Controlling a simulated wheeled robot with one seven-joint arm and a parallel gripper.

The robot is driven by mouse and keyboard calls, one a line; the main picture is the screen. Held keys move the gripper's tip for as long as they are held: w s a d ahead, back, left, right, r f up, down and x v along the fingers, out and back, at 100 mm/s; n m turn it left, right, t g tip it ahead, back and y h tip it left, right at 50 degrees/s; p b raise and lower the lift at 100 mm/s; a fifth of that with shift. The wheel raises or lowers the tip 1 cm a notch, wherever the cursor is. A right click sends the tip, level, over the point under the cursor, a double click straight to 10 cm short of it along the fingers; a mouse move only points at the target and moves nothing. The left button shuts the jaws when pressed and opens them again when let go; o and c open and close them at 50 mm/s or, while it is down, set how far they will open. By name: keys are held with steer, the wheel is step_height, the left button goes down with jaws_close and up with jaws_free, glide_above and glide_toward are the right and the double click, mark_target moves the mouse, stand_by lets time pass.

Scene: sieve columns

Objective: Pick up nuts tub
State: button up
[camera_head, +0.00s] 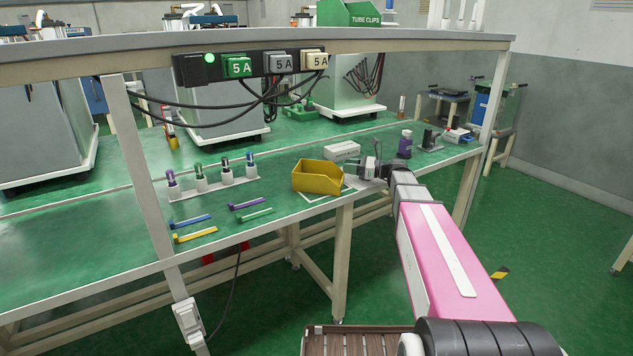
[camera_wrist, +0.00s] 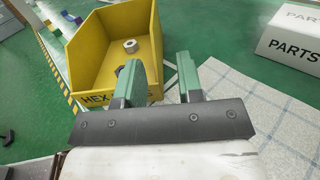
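The nuts tub (camera_head: 318,180) is an open yellow bin on the green bench, left of my gripper (camera_head: 366,170) in the head view. In the wrist view the tub (camera_wrist: 85,50) has a black "HEX" label, partly hidden by a finger, and a pale nut (camera_wrist: 130,46) inside. My gripper (camera_wrist: 160,72) is open, with two green fingers apart. The left finger overlaps the tub's interior and the right one lies outside it, so the tub's right wall appears between them. I cannot tell whether either finger touches it.
A white parts box (camera_wrist: 291,38) stands to the right, also behind the tub in the head view (camera_head: 341,151). A grid-patterned cloth (camera_wrist: 245,110) lies beside the tub. Capped tubes in a white rack (camera_head: 213,184) and coloured clips (camera_head: 195,235) lie left. A purple-labelled bottle (camera_head: 405,146) stands right.

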mark_target(336, 166)
steer(key=shift+w+a, duration=0.1)
steer(key=shift+a, duration=2.6)
jaws_close()
